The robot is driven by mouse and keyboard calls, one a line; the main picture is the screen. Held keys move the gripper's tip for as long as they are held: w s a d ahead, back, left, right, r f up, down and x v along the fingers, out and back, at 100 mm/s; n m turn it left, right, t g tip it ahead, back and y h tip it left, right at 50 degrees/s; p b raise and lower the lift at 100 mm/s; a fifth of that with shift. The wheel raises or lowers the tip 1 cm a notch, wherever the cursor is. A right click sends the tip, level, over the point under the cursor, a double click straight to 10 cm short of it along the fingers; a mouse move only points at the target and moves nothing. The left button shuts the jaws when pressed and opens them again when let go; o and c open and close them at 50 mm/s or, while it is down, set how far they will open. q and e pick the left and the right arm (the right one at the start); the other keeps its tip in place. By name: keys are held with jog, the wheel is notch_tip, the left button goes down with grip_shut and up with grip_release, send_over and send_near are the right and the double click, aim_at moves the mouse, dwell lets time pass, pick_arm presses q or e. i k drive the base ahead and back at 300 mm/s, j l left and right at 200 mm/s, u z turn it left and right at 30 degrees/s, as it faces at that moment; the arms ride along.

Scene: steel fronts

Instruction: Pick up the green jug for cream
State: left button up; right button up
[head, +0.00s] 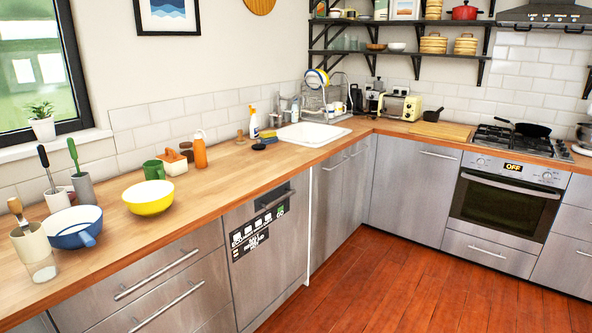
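A green jug (153,170) stands upright on the wooden countertop (222,183) at the left in the head view. Its lower front is partly hidden by the yellow bowl (148,200) in front of it. A white butter dish with a brown lid (173,162) stands close by to its right and slightly behind. Neither of my grippers shows in the head view, so their place relative to the jug cannot be seen.
An orange bottle (200,150) stands right of the butter dish. Left of the yellow bowl are a blue-and-white bowl (73,226) and utensil holders (84,188). The wooden floor (400,280) is clear.

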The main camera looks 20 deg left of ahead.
aim_at(154, 169)
jog(key=i+l+u, duration=0.1)
jog(key=i, duration=0.4)
jog(key=i+l+u, duration=0.15)
jog(key=i, duration=0.35)
jog(key=i+l+u, duration=0.1)
jog(key=i, duration=0.45)
jog(key=l, duration=0.1)
